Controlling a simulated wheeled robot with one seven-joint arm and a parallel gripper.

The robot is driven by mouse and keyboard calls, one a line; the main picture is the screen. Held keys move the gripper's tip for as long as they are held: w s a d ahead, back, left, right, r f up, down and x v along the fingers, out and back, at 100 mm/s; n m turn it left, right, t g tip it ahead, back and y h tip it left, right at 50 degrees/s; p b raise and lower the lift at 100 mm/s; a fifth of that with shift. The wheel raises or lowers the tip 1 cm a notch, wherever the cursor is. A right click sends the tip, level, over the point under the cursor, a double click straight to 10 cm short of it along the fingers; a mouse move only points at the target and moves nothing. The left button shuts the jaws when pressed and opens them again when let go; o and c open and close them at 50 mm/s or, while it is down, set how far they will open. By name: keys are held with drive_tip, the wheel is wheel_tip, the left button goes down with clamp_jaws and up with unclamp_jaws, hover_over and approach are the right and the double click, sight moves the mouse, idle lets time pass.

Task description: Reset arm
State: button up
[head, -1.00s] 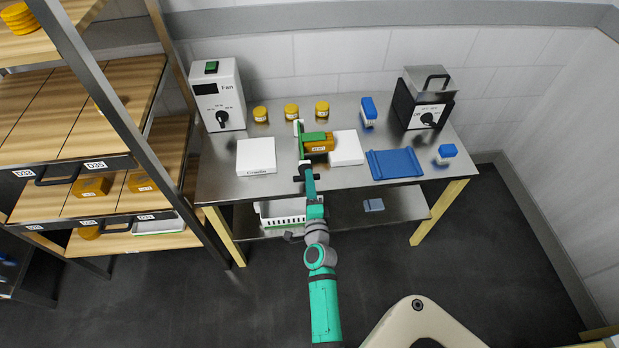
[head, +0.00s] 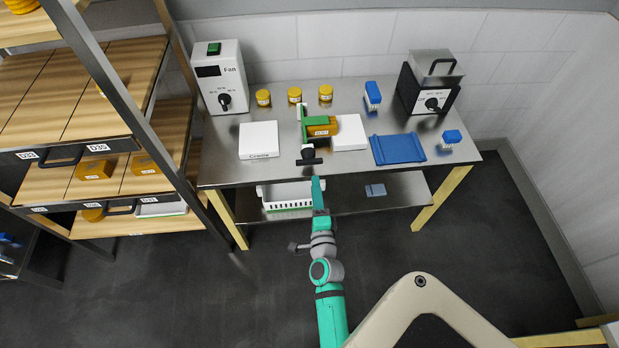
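My teal arm reaches up from the bottom centre toward the front edge of the table (head: 225,172). An orange labelled block (head: 321,131) sits at the green part.
The table also holds a fan box (head: 220,85), white boxes (head: 258,140), yellow jars (head: 295,95), a blue tray (head: 397,149), blue brushes (head: 373,96) and a black-grey appliance (head: 430,83). A white basket (head: 287,196) is below. Wooden shelving (head: 85,90) stands left. The floor in front is clear.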

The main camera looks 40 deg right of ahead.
drive_tip(key=s+a+f+n+y, duration=0.2)
drive_tip(key=s+a+n+y, duration=0.15)
drive_tip(key=a+n, duration=0.6)
drive_tip(key=s+a+r+n+y, duration=0.2)
drive_tip(key=s+a+n, duration=0.3)
drive_tip(key=a, duration=0.4)
drive_tip(key=s+a+r+n+t+y, duration=0.1)
drive_tip(key=s+a+r+n+y, duration=0.2)
drive_tip(key=a, duration=0.6)
drive_tip(key=s+a+r+n+y, duration=0.3)
drive_tip(key=s+a+r+n, duration=0.2)
drive_tip(key=s+a+n, duration=0.3)
drive_tip(key=shift+s+a+r, duration=0.3)
drive_tip(key=shift+s+a, duration=0.55)
drive_tip(key=shift+s, duration=0.15)
drive_tip(key=shift+w+d+n, duration=0.1)
drive_tip(key=shift+d+n, duration=0.05)
drive_tip(key=shift+n, duration=0.1)
